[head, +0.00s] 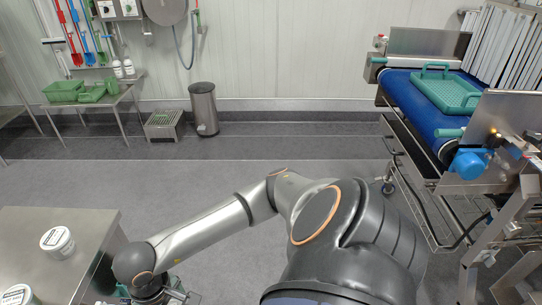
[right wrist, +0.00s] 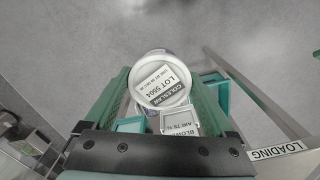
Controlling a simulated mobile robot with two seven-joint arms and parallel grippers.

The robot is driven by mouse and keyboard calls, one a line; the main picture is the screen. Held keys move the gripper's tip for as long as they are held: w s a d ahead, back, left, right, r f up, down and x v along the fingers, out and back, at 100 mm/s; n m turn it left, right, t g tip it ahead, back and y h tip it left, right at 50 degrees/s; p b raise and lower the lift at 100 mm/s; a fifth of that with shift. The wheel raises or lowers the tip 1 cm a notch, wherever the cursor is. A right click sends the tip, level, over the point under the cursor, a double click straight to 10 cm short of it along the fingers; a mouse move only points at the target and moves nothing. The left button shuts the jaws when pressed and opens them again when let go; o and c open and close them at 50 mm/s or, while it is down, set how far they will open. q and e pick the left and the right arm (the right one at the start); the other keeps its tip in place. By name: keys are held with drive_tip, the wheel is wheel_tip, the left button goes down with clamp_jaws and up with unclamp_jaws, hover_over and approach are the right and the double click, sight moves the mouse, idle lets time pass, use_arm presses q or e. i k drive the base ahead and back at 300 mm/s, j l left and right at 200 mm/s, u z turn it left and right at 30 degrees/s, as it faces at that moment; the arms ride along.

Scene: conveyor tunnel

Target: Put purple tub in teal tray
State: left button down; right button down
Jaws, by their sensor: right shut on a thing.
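A teal tray (head: 445,92) with a raised handle lies on the blue conveyor belt at the upper right of the head view. My right arm reaches to the lower left, and its gripper is largely cut off at the bottom edge. In the right wrist view my right gripper (right wrist: 163,95) is shut on a tub (right wrist: 160,83) between its green fingers. Its white lid faces the camera and reads COLESLAW and LOT 5504. Only a thin purplish edge of its side shows. The gripper is far from the tray. My left gripper is not in view.
Two white-lidded tubs (head: 57,241) stand on a steel table (head: 95,222) at lower left. The conveyor (head: 415,100) has a metal hood and a blue motor (head: 468,164) at its near end. A bin (head: 203,108) stands by the wall. The middle floor is clear.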

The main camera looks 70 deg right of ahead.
sight(446, 93)
drive_tip(key=l+z, duration=0.15)
drive_tip(key=z, duration=1.15)
drive_tip(key=i+z, duration=0.15)
drive_tip(key=z, duration=0.25)
drive_tip(key=i+z, duration=0.15)
drive_tip(key=z, duration=0.25)
drive_tip(key=i+z, duration=0.15)
drive_tip(key=z, duration=0.25)
drive_tip(key=i+j+z, duration=0.15)
drive_tip(key=i+z, duration=0.25)
drive_tip(key=i+j+z, duration=0.2)
drive_tip(key=z, duration=0.25)
drive_tip(key=i+j+z, duration=0.25)
drive_tip(key=i+j, duration=0.2)
drive_tip(key=j, duration=0.3)
drive_tip(key=i+j, duration=0.2)
drive_tip(key=j, duration=0.15)
drive_tip(key=i+j, duration=0.25)
drive_tip(key=j, duration=0.15)
